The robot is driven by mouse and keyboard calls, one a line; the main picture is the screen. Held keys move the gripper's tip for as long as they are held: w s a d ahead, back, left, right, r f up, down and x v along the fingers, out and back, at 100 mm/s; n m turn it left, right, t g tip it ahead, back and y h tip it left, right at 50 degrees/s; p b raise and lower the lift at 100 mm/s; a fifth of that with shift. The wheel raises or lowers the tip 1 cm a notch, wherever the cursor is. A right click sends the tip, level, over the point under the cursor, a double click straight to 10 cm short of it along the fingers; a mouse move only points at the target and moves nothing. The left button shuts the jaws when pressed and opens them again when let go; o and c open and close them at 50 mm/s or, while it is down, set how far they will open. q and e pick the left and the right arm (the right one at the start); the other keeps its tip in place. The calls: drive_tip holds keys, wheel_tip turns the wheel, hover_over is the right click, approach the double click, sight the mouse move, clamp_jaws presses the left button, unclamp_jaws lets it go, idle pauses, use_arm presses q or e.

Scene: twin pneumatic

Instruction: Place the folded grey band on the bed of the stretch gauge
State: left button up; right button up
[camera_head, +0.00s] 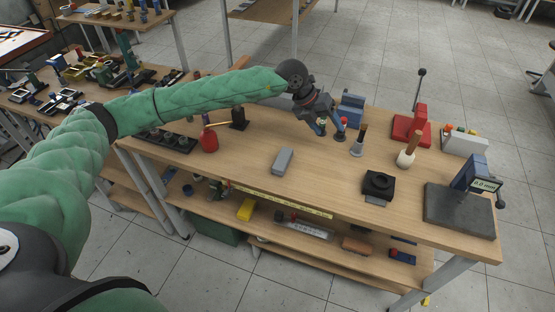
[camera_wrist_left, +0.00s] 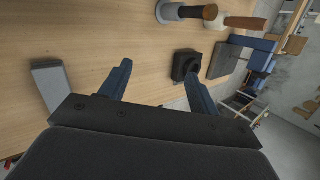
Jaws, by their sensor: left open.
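The folded grey band (camera_head: 283,161) looks like a small grey block lying on the wooden table, near its front edge. It also shows at the left of the wrist view (camera_wrist_left: 50,86). The stretch gauge (camera_head: 462,210) stands at the table's right end, with a flat dark grey bed and a blue head with a small display. My left gripper (camera_head: 331,131) is open and empty above the back of the table, behind and right of the band. In the wrist view its two blue fingers (camera_wrist_left: 157,76) are apart, with bare tabletop between them. My right gripper is not in view.
A black block (camera_head: 378,184) sits between the band and the gauge. A pale, wooden-handled tool (camera_head: 406,158), a red press (camera_head: 411,127) and a grey-based post (camera_head: 358,146) stand behind. A red flask (camera_head: 209,141) is at left. The table around the band is clear.

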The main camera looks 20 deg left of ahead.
use_arm(q)
drive_tip(key=a+f+y, duration=0.3)
drive_tip(key=a+y, duration=0.1)
drive_tip(key=a, duration=0.2)
drive_tip(key=g+y, duration=0.1)
drive_tip(key=y, duration=0.1)
hover_over(286, 151)
drive_tip(key=d, duration=0.1)
drive_tip(key=shift+w+d+f+n, duration=0.1)
drive_tip(key=shift+w+f+n, duration=0.05)
drive_tip(key=shift+n, duration=0.25)
drive_tip(key=shift+s+a+g+y, duration=0.2)
drive_tip(key=shift+a+g+y, duration=0.1)
drive_tip(key=shift+y, duration=0.1)
drive_tip(key=shift+f+p, duration=0.5)
drive_tip(key=shift+f, duration=0.75)
drive_tip(key=f+p, duration=0.2)
drive_tip(key=f, duration=0.1)
drive_tip(key=f+p, duration=0.1)
drive_tip(key=shift+a+f, duration=0.2)
drive_tip(key=shift+a, duration=0.1)
drive_tip(key=shift+f, duration=0.5)
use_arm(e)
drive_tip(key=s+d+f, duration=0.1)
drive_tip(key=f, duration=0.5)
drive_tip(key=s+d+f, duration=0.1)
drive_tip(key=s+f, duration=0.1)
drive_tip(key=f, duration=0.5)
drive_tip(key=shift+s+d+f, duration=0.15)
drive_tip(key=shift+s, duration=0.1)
